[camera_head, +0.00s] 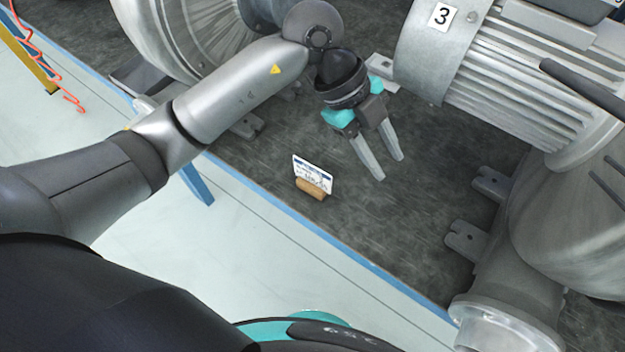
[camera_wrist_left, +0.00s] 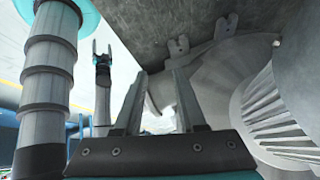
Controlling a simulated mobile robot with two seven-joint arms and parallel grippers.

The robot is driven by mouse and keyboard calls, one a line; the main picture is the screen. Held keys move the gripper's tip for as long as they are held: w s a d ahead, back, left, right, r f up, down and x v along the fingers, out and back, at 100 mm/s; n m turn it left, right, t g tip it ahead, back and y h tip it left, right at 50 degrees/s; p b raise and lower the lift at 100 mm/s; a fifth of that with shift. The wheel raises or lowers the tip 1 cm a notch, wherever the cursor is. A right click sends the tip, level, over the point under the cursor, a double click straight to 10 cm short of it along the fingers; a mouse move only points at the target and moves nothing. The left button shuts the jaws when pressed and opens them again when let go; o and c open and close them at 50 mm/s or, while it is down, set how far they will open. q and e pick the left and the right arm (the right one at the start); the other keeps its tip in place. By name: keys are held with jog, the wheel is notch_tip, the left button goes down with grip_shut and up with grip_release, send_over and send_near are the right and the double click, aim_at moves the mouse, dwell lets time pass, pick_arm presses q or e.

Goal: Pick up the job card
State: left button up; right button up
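The job card (camera_head: 312,173) is a small white card with a blue top band and printed lines. It stands tilted in a small wooden block (camera_head: 310,190) on the dark bench mat, near its blue front edge. My left gripper (camera_head: 391,168) is to the right of the card and apart from it, its fingers spread with nothing between them. The same two fingers show in the left wrist view (camera_wrist_left: 158,72); the card is not visible there. My right gripper (camera_wrist_left: 102,48) shows small in the left wrist view, its fingers apart and empty.
A grey finned motor marked 3 (camera_head: 500,70) stands at the upper right. A grey housing with a flange (camera_head: 500,320) is at the lower right. A round blower casing (camera_head: 185,40) is at the upper left. The dark bench top (camera_head: 390,225) around the card is clear.

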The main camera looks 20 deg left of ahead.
aim_at(313, 166)
pick_arm(q)
jog(key=w+a+n+t+y, duration=0.1)
jog(key=w+a+n+y, duration=0.3)
jog(key=a+y, duration=0.55)
jog(key=f+h, duration=0.1)
jog(key=f, duration=0.2)
jog(key=a+f+b, duration=0.1)
jog(key=f, duration=0.3)
jog(key=a+f+h+b, duration=0.1)
jog(key=f, duration=0.2)
jog(key=shift+s+a+f+h, duration=0.15)
jog(key=shift+s+f+h, duration=0.05)
jog(key=shift+s+h, duration=0.15)
jog(key=f, duration=0.2)
jog(key=f+b, duration=0.1)
jog(key=f, duration=0.1)
jog(key=shift+a+f, duration=0.2)
jog(key=shift+f, duration=0.5)
jog(key=shift+f, duration=0.25)
grip_shut()
jog(key=shift+w, duration=0.1)
